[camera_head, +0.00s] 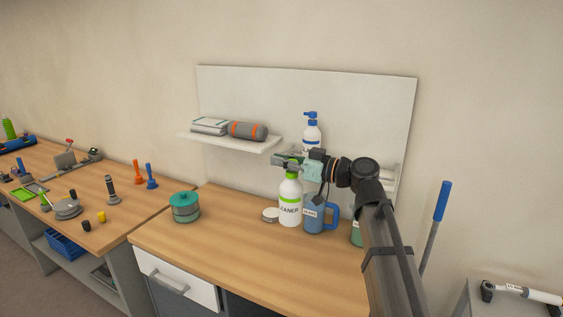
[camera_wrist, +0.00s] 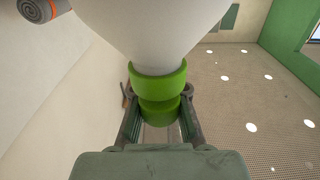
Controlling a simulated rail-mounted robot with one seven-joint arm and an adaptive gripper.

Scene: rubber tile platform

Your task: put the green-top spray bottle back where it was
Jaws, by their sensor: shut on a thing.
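The white spray bottle (camera_head: 290,206) has a green collar and a label reading "CLEANER" in part. It is upright over the right-hand wooden bench; I cannot tell whether its base touches the top. My gripper (camera_head: 287,163) is shut on the bottle's top from the right side. In the wrist view, the fingers of my gripper (camera_wrist: 158,120) flank the green neck (camera_wrist: 160,85), and the white body (camera_wrist: 155,30) fills the top of the picture. The head of the bottle is mostly hidden by my gripper.
A teal canister (camera_head: 185,207) is farther left. A wall shelf (camera_head: 240,143) and a blue-pump bottle (camera_head: 312,133) are behind. The bench front (camera_head: 235,245) is clear.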

